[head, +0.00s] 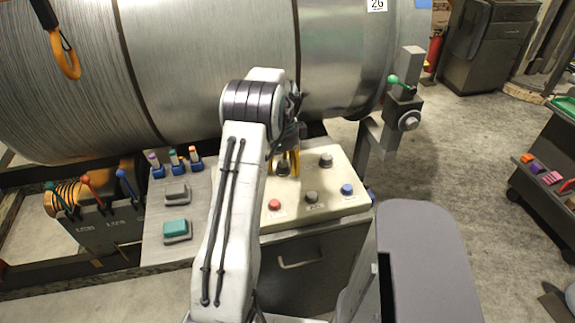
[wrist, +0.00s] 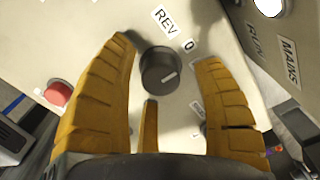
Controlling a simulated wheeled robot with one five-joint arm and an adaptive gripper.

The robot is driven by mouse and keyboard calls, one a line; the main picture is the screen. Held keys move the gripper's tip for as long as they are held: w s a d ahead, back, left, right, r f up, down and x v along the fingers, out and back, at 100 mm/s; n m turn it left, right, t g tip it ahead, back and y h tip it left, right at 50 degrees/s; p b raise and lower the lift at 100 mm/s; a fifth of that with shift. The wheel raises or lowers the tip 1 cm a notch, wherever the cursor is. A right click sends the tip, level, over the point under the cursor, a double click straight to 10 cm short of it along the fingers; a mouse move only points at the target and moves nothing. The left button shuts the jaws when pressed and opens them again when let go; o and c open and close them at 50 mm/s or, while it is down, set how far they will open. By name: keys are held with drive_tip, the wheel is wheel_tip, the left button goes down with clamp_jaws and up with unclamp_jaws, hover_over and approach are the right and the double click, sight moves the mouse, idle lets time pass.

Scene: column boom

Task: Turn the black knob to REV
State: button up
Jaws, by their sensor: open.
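The black knob (wrist: 160,72) is round, with a white pointer line on its face. The line points right and slightly up, below the "0" label (wrist: 189,45) and away from the "REV" label (wrist: 167,19) above the knob. Another label (wrist: 197,108), lower right, is partly hidden by a finger. My gripper (wrist: 165,52) is open, with yellow fingers on the left and right of the knob and a third below it. I cannot tell whether any finger touches it. In the head view my gripper (head: 287,165) is over the cream panel (head: 335,207); I cannot make out the knob there.
A red button (wrist: 57,93) is left of my fingers. Coloured levers (head: 90,185) stand left, and a large metal drum (head: 210,60) is behind. Open floor (head: 445,150) lies to the right.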

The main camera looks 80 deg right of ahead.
drive_tip(key=shift+f, duration=0.25)
drive_tip(key=shift+o, duration=0.2)
drive_tip(key=c, duration=1.3)
